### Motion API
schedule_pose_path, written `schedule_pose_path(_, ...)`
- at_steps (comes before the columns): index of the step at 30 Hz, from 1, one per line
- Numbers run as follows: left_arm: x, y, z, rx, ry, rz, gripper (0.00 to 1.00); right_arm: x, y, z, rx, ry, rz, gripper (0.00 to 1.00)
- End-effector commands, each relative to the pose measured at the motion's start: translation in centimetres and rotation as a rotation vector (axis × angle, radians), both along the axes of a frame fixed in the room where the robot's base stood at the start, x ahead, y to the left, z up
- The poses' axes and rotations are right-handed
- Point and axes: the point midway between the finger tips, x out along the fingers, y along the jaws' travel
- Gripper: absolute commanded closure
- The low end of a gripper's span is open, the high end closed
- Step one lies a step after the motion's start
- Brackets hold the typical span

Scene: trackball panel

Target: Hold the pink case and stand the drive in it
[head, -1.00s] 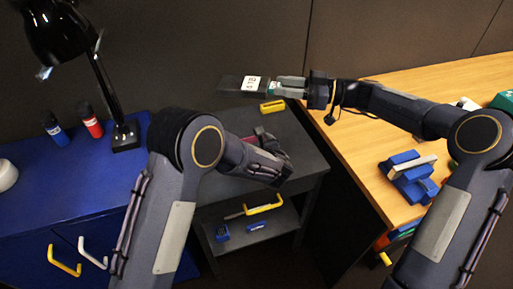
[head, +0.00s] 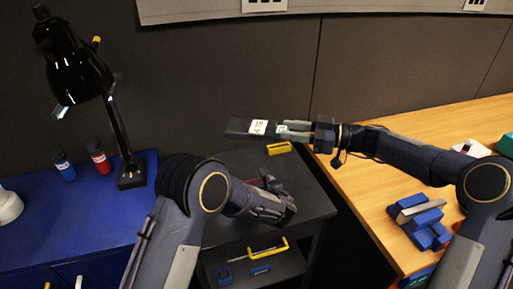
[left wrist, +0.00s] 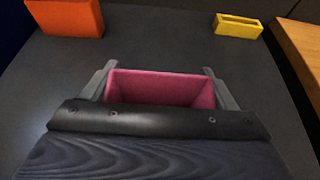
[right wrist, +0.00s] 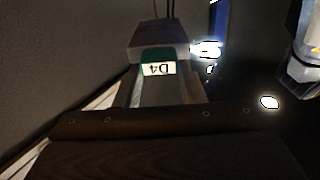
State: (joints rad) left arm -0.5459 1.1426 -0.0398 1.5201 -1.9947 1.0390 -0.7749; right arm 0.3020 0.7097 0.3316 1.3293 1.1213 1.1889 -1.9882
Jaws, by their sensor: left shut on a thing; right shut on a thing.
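The drive (head: 238,126) is a dark, flat block with a white 4TB label. My right gripper (head: 283,130) is shut on its right end and holds it roughly level, up above the dark table. In the right wrist view, the drive's teal end with a D4 label (right wrist: 158,69) shows between the fingers. The pink case (left wrist: 160,88) is an open-topped box, with its opening facing up. My left gripper (left wrist: 158,72) is shut on it, one finger along each side. In the head view my left gripper (head: 274,186) and arm hide most of the case.
A yellow open block (head: 279,148) and, in the left wrist view, an orange block (left wrist: 66,17) stand on the dark table (head: 305,198). A black lamp (head: 130,175) and bottles stand on the blue cabinet at left. Blue blocks (head: 422,222) sit on the wooden desk.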

Motion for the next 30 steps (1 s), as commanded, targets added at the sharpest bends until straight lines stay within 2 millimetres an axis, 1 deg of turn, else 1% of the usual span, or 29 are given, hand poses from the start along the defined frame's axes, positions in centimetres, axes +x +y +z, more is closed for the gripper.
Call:
schedule_pose_path(4, 0.0, 0.0, 0.0, 0.000, 0.000, 0.000, 0.43, 0.0, 0.0, 0.1, 0.001, 0.000, 0.000, 0.88)
schedule_pose_path(5, 0.0, 0.0, 0.0, 0.000, 0.000, 0.000, 0.19, 0.0, 0.0, 0.1, 0.001, 0.000, 0.000, 0.88)
schedule_pose_path(9, 0.0, 0.0, 0.0, 0.000, 0.000, 0.000, 0.01, 0.0, 0.0, 0.1, 0.001, 0.000, 0.000, 0.88)
schedule_pose_path(16, 0.0, 0.0, 0.1, 0.000, 0.000, 0.000, 0.00, 0.0, 0.0, 0.1, 0.001, -0.001, 0.000, 0.88)
schedule_pose_path(20, -0.8, -0.3, 0.4, 0.001, 0.000, -0.001, 0.00, 0.0, 0.0, 0.1, 0.001, -0.001, 0.000, 0.88)
schedule_pose_path(23, -2.2, -0.9, 1.1, 0.001, -0.001, -0.004, 0.00, 0.0, 0.0, 0.1, 0.001, 0.000, 0.000, 0.88)
schedule_pose_path(30, -6.8, -2.4, 3.0, 0.000, 0.000, -0.004, 0.00, 0.0, 0.0, 0.1, 0.001, 0.000, 0.000, 0.88)
